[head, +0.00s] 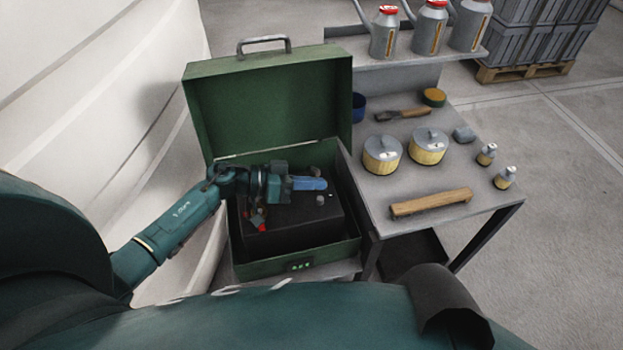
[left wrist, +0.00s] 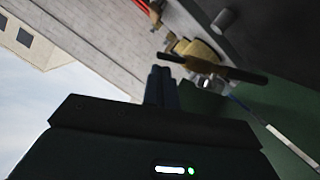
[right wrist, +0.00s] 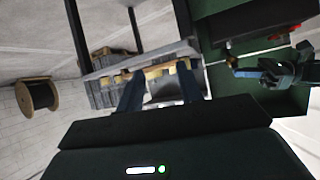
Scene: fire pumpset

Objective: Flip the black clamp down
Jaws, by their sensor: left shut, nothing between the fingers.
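The black clamp looks like the dark bar (left wrist: 225,68) beside a brass-yellow fitting (left wrist: 200,50) in the left wrist view; I cannot tell how far it is tilted. In the head view it is not clear, and my left arm covers that area. My left gripper (head: 308,183) is over the black block (head: 300,222) inside the open green box (head: 268,105). Its blue fingers are shut and empty, and in the left wrist view (left wrist: 160,86) they appear close to the bar; contact cannot be told. My right gripper (right wrist: 157,88) is open and empty.
A grey table (head: 375,203) right of the box carries two round filters (head: 382,155), a wooden block (head: 431,203) and small bottles. Oil cans (head: 430,28) stand on the shelf behind. The box lid stands up at the back; a white wall is left.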

